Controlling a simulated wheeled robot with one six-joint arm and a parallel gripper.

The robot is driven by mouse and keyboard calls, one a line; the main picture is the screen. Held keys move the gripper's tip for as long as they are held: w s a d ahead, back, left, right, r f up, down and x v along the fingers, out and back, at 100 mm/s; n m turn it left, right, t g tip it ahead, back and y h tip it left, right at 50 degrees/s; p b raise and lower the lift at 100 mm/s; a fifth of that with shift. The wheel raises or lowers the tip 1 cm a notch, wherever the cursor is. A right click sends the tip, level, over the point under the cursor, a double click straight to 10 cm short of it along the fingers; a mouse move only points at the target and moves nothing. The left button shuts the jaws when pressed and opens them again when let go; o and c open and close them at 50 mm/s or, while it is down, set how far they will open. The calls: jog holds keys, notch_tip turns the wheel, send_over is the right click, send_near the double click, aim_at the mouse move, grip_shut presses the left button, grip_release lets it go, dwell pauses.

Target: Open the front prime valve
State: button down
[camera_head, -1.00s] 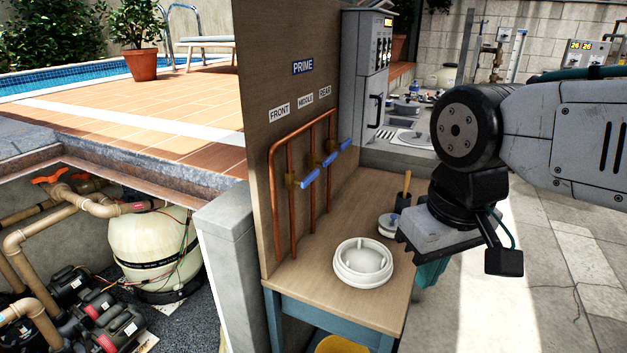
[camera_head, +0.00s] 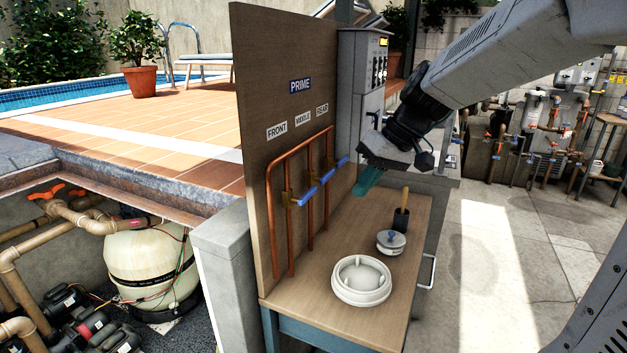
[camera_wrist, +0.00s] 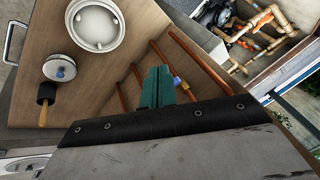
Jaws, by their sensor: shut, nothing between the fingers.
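The middle (camera_head: 328,176) and rear (camera_head: 342,162) blue handles point the same way. My gripper (camera_head: 367,181) has teal fingers, shut and empty, to the right of the handles and above the bench, apart from them. In the wrist view the fingers (camera_wrist: 157,87) are together, with one blue handle (camera_wrist: 177,81) partly showing beside them; I cannot tell which valve it is.
The wooden bench (camera_head: 335,265) carries a white round lid (camera_head: 362,281), a small white pot with a blue knob (camera_head: 391,242) and a wooden-handled black tool (camera_head: 401,215). An upright board (camera_head: 255,100) backs the pipes. A grey control cabinet (camera_head: 360,75) stands behind.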

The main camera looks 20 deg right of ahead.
jog(key=w+r+n+t, duration=0.1)
jog(key=w+r+n, duration=0.2)
jog(key=w, duration=0.2)
jog(key=w+d+r+n+t+y, duration=0.1)
jog(key=w+r+n+t, duration=0.1)
jog(key=w, duration=0.3)
jog(key=shift+d+r+n+t+y, duration=0.15)
jog(key=shift+r+n+t+y, duration=0.15)
jog(key=shift+r+n, duration=0.35)
jog(key=shift+w+f, duration=0.15)
jog(key=shift+f, duration=0.05)
send_over(308, 195)
jog(key=w+d, duration=0.2)
jog(key=d, duration=0.1)
notch_tip(308, 195, down, 7)
jog(key=shift+s+d+f, duration=0.15)
jog(key=shift+f, duration=0.85)
jog(key=shift+s+d+f, duration=0.1)
jog(key=shift+f, duration=0.9)
